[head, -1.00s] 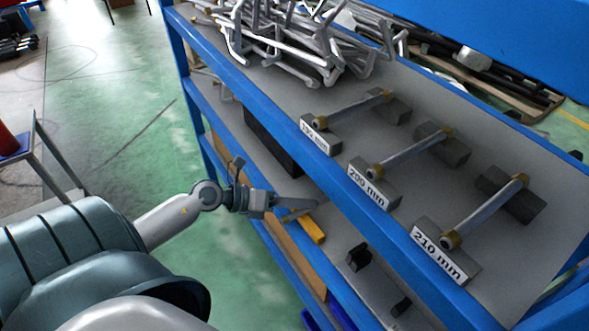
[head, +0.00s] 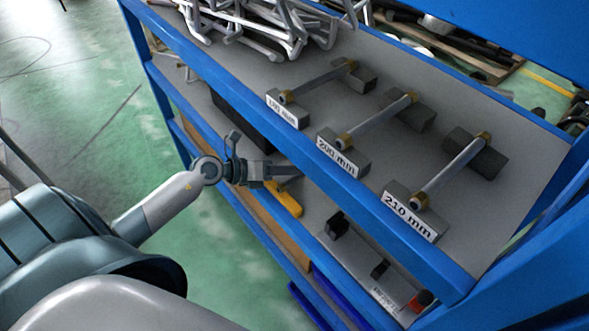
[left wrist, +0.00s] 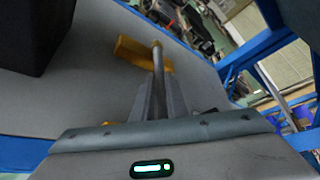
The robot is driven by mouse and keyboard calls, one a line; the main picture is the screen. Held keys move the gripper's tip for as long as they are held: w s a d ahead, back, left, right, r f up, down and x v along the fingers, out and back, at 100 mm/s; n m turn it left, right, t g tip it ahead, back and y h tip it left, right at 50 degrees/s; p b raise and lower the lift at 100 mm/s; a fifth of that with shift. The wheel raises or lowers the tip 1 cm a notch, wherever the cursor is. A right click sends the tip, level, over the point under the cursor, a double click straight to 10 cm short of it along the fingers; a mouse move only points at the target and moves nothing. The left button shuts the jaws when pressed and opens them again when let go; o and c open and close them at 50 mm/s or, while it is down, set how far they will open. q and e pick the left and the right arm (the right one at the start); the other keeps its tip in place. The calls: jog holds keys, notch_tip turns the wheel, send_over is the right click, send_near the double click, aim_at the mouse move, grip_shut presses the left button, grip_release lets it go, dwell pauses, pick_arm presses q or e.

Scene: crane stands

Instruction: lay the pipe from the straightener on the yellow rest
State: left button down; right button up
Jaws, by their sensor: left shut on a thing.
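My left gripper (head: 290,172) reaches over the lower shelf from the left. In the left wrist view its fingers (left wrist: 157,100) are shut on a thin grey pipe (left wrist: 157,65), which points away from the gripper. The yellow rest (head: 288,203) is a small block on the lower shelf, just below the gripper in the head view. In the left wrist view the far end of the pipe overlaps a yellow block of the rest (left wrist: 130,51); I cannot tell whether they touch. The gripper hides the pipe's near end. I cannot make out which thing is the straightener. My right gripper is out of view.
The blue rack's upper shelf edge (head: 250,108) runs close beside the gripper. Three labelled stands with pipes, one marked 210 mm (head: 415,212), and bent tubes (head: 265,25) are above. A dark box (head: 240,120) and a small black block (head: 338,224) are on the lower shelf.

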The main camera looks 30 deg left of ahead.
pick_arm(q)
jog(key=shift+f, duration=0.45)
dwell(0.3)
jog(key=c, duration=1.7)
grip_release()
jog(key=shift+s, duration=0.1)
jog(key=shift+s+a+b, duration=0.1)
jog(key=shift+a+b, duration=0.05)
jog(key=shift+b, duration=0.15)
jog(key=shift+b+v, duration=2.8)
jog(key=shift+v, duration=5.7)
